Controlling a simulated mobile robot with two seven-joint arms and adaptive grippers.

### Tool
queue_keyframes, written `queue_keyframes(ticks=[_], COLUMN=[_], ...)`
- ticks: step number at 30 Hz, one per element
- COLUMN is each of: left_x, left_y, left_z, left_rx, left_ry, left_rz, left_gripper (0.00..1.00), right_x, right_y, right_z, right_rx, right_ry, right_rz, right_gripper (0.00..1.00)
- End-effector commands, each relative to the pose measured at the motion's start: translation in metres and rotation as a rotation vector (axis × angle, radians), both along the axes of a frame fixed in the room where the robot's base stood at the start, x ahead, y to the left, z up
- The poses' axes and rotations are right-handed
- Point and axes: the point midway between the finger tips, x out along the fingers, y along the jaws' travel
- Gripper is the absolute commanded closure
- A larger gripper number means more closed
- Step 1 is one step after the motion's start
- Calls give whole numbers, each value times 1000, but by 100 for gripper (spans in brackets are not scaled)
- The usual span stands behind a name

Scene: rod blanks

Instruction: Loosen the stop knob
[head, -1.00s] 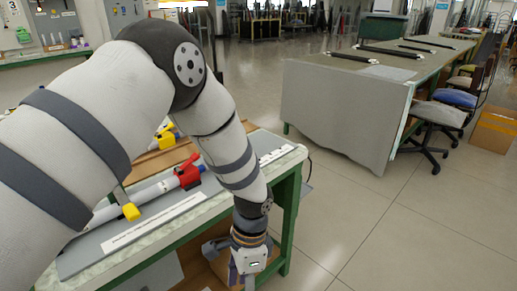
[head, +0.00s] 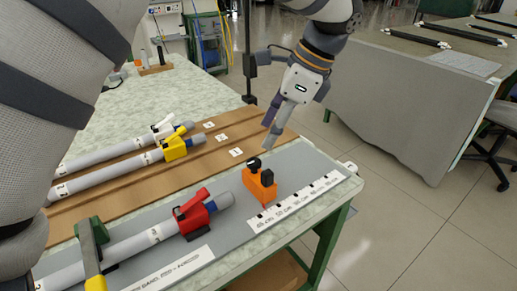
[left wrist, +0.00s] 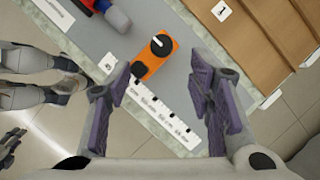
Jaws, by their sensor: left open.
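An orange stop block (head: 262,186) stands on the grey strip of the bench, beside a printed scale (head: 298,200). Its black stop knob (head: 254,163) is on top; in the left wrist view the knob (left wrist: 161,44) has a white mark. A second black part (head: 267,177) sits at the block's other end. My left gripper (head: 270,139) is open and empty, above and behind the block. In the left wrist view the knob lies beyond the spread fingertips (left wrist: 160,84), touching neither.
A white rod with a red clamp (head: 192,215) lies left of the block. A green and yellow clamp (head: 92,250) stands at front left. The bench's right edge is close to the block.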

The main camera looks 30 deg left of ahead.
Motion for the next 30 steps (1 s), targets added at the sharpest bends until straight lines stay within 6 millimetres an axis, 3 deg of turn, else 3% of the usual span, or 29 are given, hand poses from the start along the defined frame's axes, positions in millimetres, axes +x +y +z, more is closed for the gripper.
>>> queue_keyframes(ticks=[3,9,20,27,30], left_x=[-6,-11,-12,-12,-12], left_y=[12,25,29,29,29], left_z=[-29,-65,-76,-76,-76], left_rx=[-1,-1,-1,-1,-1], left_ry=[3,0,-2,-2,-2], left_rz=[2,1,1,1,1], left_gripper=[52,52,52,100,100], right_x=[3,4,4,4,4], right_y=[0,0,0,0,0], right_z=[2,3,3,3,3], right_rx=[1,0,0,0,0], right_ry=[-9,-14,-14,-14,-14], right_rz=[0,0,0,0,0], right_gripper=[60,60,60,60,60])
